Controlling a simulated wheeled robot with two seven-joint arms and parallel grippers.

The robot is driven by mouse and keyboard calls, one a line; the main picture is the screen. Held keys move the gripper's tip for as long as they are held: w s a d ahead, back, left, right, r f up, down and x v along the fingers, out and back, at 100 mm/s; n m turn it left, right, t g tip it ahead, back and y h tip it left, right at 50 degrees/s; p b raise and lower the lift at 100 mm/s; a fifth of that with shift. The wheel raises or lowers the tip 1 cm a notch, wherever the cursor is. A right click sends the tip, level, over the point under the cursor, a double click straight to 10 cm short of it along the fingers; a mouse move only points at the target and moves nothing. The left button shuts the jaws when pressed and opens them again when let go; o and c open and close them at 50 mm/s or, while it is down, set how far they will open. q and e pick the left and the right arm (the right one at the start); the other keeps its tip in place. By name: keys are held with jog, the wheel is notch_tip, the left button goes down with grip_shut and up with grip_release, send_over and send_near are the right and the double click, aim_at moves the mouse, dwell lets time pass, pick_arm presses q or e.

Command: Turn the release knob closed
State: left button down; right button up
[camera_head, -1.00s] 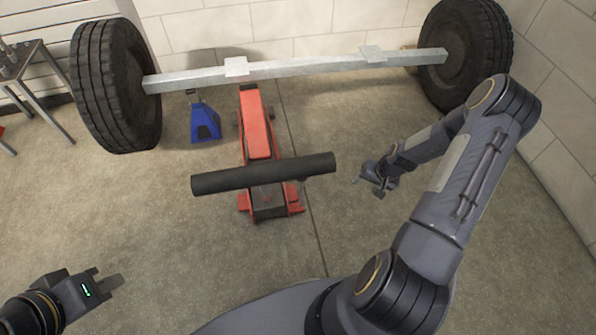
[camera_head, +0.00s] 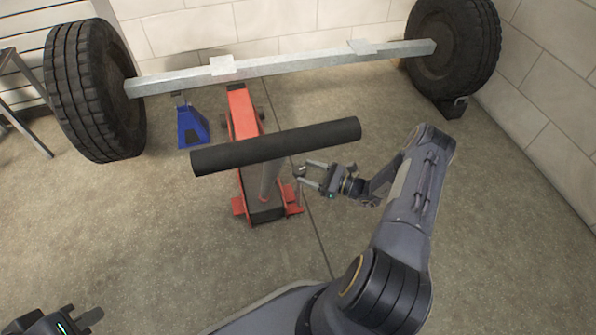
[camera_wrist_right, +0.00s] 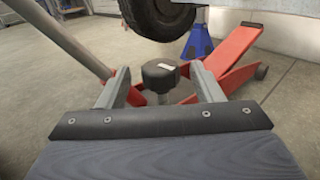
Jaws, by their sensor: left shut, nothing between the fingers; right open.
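The red floor jack (camera_head: 244,115) stands under the axle, its handle ending in a black padded bar (camera_head: 277,146) toward me. The release knob (camera_wrist_right: 159,73) is a black round knob with a white mark on top, seen in the right wrist view. In the head view the knob (camera_head: 299,171) is small, right of the handle shaft. My right gripper (camera_head: 309,174) is open at the knob; in the wrist view its fingers (camera_wrist_right: 160,92) lie either side of it, with gaps showing. My left gripper (camera_head: 95,318) is shut and empty at the bottom left, far from the jack.
The trailer axle (camera_head: 290,66) spans the back between two tyres (camera_head: 92,92). A blue jack stand (camera_head: 192,124) stands left of the jack. A metal table (camera_head: 25,90) is at the left edge. The jack handle rises close beside my right gripper. The floor in front is clear.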

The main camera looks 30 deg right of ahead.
aim_at(299, 169)
jog(key=shift+b+x, duration=0.4)
jog(key=shift+x, duration=1.55)
jog(key=c, duration=0.9)
jog(key=shift+s+r+m+t+h+p, duration=0.1)
jog(key=shift+r+m+t+h+p, duration=0.05)
jog(key=shift+m+t+h+p, duration=0.3)
jog(key=shift+c, duration=0.3)
jog(key=shift+m+t+h, duration=0.25)
jog(key=shift+m+h, duration=0.1)
jog(key=shift+h, duration=0.2)
